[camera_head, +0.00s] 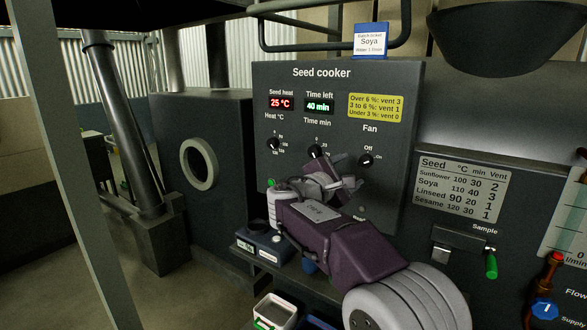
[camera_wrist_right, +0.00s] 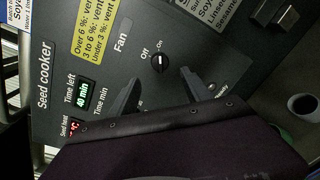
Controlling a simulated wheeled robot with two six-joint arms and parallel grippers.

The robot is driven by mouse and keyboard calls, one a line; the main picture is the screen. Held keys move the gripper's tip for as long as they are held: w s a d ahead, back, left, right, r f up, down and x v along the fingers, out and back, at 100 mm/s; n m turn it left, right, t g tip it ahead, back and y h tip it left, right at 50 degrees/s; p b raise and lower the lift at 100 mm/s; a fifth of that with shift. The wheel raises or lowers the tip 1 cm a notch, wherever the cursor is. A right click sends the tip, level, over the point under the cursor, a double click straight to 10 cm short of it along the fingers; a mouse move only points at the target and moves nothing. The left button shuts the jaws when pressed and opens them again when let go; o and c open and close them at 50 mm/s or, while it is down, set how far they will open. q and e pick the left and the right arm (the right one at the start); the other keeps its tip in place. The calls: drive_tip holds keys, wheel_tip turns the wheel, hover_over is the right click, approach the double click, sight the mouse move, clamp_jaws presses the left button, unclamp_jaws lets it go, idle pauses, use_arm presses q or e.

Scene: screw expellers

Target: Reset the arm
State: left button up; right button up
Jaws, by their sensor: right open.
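My right gripper (camera_head: 345,176) reaches in from the lower right, in front of the seed cooker panel (camera_head: 400,90). Its two fingers stand apart with nothing between them; in the right wrist view the open fingers (camera_wrist_right: 158,92) point at the panel below the fan knob (camera_wrist_right: 159,62). The fan knob also shows in the head view (camera_head: 366,160), just right of the gripper. The time knob (camera_head: 316,151) is close to the fingers, and I cannot tell whether they touch it. The heat knob (camera_head: 273,144) is clear. The displays read 25 °C and 40 min. My left gripper is not in view.
A blue-based batch ticket for Soya (camera_head: 371,42) stands on top of the panel. A seed table plate (camera_head: 462,187) and a green-handled sample lever (camera_head: 491,264) are to the right.

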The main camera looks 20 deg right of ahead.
drive_tip(key=s+d+f+m+g+y, duration=0.1)
drive_tip(key=s+f+g+y, duration=0.1)
drive_tip(key=s+f, duration=0.35)
drive_tip(key=s+f+m+g+y, duration=0.1)
drive_tip(key=s+f+g, duration=0.1)
drive_tip(key=f, duration=0.7)
drive_tip(key=s+d+f+m+g+y, duration=0.15)
drive_tip(key=s+f, duration=0.25)
drive_tip(key=f, duration=0.4)
drive_tip(key=s+a+f+m+g+y, duration=0.4)
drive_tip(key=s+a+f+m+y, duration=0.5)
drive_tip(key=s+a+f+m, duration=0.6)
wheel_tip(320, 180, up, 12)
drive_tip(key=n+p, duration=0.2)
drive_tip(key=p, duration=1.2)
drive_tip(key=shift+s+a+f, duration=0.15)
drive_tip(key=shift+s, duration=0.3)
